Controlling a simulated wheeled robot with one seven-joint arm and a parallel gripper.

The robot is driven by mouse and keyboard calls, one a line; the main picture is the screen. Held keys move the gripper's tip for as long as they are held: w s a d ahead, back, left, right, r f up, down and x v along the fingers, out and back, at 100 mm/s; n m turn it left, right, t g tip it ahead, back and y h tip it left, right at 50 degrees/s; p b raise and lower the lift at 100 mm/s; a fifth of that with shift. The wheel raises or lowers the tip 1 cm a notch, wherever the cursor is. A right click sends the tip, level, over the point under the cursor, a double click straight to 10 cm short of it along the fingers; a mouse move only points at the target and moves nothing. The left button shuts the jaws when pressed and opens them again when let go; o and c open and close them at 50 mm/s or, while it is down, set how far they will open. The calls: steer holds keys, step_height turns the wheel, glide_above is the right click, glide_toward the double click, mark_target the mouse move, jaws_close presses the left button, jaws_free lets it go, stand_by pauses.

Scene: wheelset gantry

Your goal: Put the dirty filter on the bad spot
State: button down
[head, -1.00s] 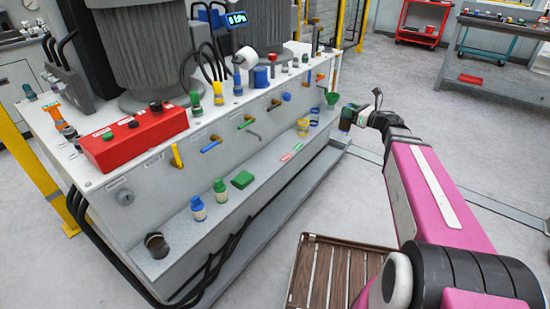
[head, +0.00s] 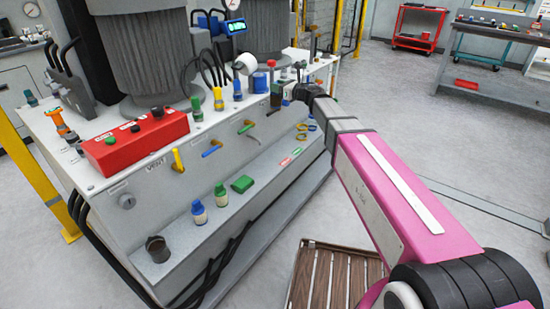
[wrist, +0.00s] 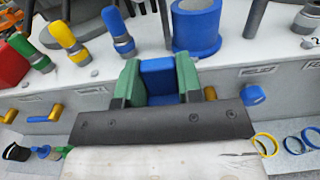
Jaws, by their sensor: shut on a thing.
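My gripper (wrist: 158,82) has green jaws shut on a blue, block-like piece (wrist: 158,76) in the wrist view; I cannot tell whether it is the dirty filter. In the head view my gripper (head: 279,94) is at the upper front edge of the grey machine, and the held piece is mostly hidden. A small red plate (head: 285,161) and a small green plate (head: 297,151) lie on the machine's lower ledge. Their writing is too small to read, so I cannot tell which marks the bad spot.
A large blue collar (wrist: 197,27) stands on the machine top beyond my gripper. Coloured handles, such as a yellow one (head: 177,160), stick out of the front face.

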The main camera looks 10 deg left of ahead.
steer(key=shift+a+f, duration=0.25)
step_height(320, 180, down, 27)
steer(key=shift+f, duration=0.2)
stand_by(0.3)
steer(key=shift+f, duration=0.1)
steer(key=c, duration=0.8)
jaws_free()
